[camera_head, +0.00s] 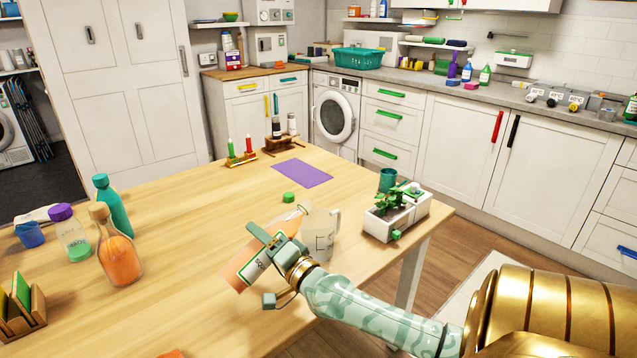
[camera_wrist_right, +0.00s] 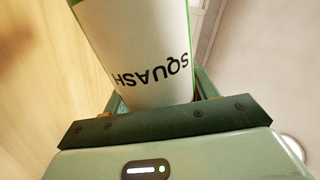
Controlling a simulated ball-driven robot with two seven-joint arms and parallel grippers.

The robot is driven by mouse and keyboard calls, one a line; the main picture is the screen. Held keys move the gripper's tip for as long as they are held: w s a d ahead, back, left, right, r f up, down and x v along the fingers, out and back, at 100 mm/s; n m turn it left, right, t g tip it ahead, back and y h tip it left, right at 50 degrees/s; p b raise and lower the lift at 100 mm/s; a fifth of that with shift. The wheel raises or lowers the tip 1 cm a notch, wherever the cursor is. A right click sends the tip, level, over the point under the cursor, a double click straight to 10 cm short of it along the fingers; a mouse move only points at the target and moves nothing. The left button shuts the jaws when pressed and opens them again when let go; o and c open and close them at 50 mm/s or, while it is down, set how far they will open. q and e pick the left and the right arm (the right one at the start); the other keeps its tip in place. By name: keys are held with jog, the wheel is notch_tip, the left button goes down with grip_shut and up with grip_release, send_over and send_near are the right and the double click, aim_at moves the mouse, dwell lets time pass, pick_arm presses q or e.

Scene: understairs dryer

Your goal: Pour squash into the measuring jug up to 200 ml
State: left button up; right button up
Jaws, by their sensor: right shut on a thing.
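My right gripper (camera_head: 264,266) is shut on the squash bottle (camera_head: 237,274), whose label reads SQUASH in the right wrist view (camera_wrist_right: 150,50). The bottle is tilted, its orange base at the lower left and its neck at the upper right, close to the rim of the measuring jug (camera_head: 323,243). The jug stands upright on the table, clear and pale, with its handle on the right. Markings on it are too small to read. I cannot tell whether liquid is flowing or how much is inside. My left gripper is not in view.
A small green cap (camera_head: 289,197) lies on the wooden table (camera_head: 190,215) behind the bottle. A white planter (camera_head: 380,228) stands right of the jug. An orange-filled bottle (camera_head: 120,262), a teal bottle (camera_head: 113,208) and a purple-capped bottle (camera_head: 73,240) stand at the left. The table's middle is clear.

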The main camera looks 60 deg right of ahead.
aim_at(265, 228)
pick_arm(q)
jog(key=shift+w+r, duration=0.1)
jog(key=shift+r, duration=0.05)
pick_arm(e)
jog(key=shift+a+r+m, duration=0.1)
jog(key=shift+r+m, duration=0.3)
jog(key=shift+r, duration=0.05)
pick_arm(q)
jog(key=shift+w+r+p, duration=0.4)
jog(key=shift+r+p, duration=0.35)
jog(key=shift+p, duration=0.3)
pick_arm(e)
jog(key=shift+d+r+m+h, duration=0.2)
jog(key=shift+d+r+m, duration=0.05)
jog(key=shift+r+m, duration=0.25)
jog(key=shift+d+r+m+h, duration=0.2)
jog(key=shift+d+r+m, duration=0.05)
jog(key=shift+r+m, duration=0.25)
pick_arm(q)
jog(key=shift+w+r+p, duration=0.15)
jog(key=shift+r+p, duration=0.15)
pick_arm(e)
jog(key=shift+r+m, duration=0.1)
jog(key=shift+m, duration=0.9)
dwell(2.1)
